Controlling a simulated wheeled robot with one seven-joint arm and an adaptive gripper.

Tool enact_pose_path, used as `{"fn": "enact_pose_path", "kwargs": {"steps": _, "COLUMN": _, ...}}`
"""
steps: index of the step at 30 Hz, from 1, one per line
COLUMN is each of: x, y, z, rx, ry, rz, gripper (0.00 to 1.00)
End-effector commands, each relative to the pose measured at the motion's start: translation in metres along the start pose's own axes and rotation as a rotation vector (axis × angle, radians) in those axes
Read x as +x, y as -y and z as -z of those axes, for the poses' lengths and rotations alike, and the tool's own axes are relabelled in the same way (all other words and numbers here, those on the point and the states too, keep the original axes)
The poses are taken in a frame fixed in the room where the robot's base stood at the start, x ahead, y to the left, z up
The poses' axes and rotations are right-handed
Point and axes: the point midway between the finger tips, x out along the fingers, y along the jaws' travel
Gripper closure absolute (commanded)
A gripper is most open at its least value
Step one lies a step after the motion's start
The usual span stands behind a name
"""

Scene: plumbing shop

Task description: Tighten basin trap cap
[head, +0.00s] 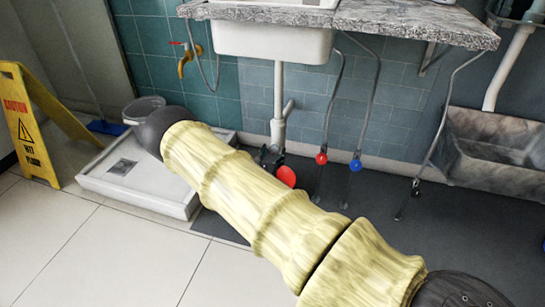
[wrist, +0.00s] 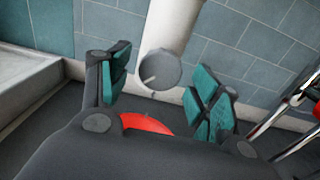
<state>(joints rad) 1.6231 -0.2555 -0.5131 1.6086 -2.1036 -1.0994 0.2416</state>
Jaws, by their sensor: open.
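The white basin drain pipe (head: 279,90) comes down from the basin to the trap (head: 278,130). In the wrist view, the trap cap (wrist: 160,70) is a round grey disc with a pale mark, at the lower end of the white pipe (wrist: 176,22). My gripper (wrist: 163,68) is open, with teal-padded fingers on either side of the cap in the picture; gaps show on both sides, and I cannot tell its depth. In the head view, my gripper (head: 270,157) is below the trap, partly hidden by my arm. A red part (wrist: 147,124) shows between the finger bases.
The basin (head: 270,42) hangs under a stone counter (head: 415,20). Hoses with a red valve (head: 321,158) and a blue valve (head: 355,163) hang to the right. A white shower tray (head: 135,185) and a yellow caution sign (head: 28,125) stand left. A grey trough (head: 490,150) is far right.

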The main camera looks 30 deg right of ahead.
Motion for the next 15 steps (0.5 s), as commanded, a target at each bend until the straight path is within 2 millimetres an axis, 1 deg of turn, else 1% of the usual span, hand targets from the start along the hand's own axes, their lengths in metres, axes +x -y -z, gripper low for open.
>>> {"fn": "enact_pose_path", "kwargs": {"steps": 8, "x": 0.0015, "y": -0.0002, "z": -0.0004, "rx": 0.0, "ry": 0.0, "rz": 0.0, "gripper": 0.37}}
{"fn": "enact_pose_path", "kwargs": {"steps": 9, "x": 0.0015, "y": -0.0003, "z": -0.0004, "rx": 0.0, "ry": 0.0, "rz": 0.0, "gripper": 0.39}}
{"fn": "enact_pose_path", "kwargs": {"steps": 14, "x": 0.0013, "y": -0.0004, "z": -0.0004, "rx": 0.0, "ry": 0.0, "rz": 0.0, "gripper": 0.68}}
{"fn": "enact_pose_path", "kwargs": {"steps": 15, "x": 0.0012, "y": -0.0004, "z": -0.0003, "rx": 0.0, "ry": 0.0, "rz": 0.0, "gripper": 0.75}}
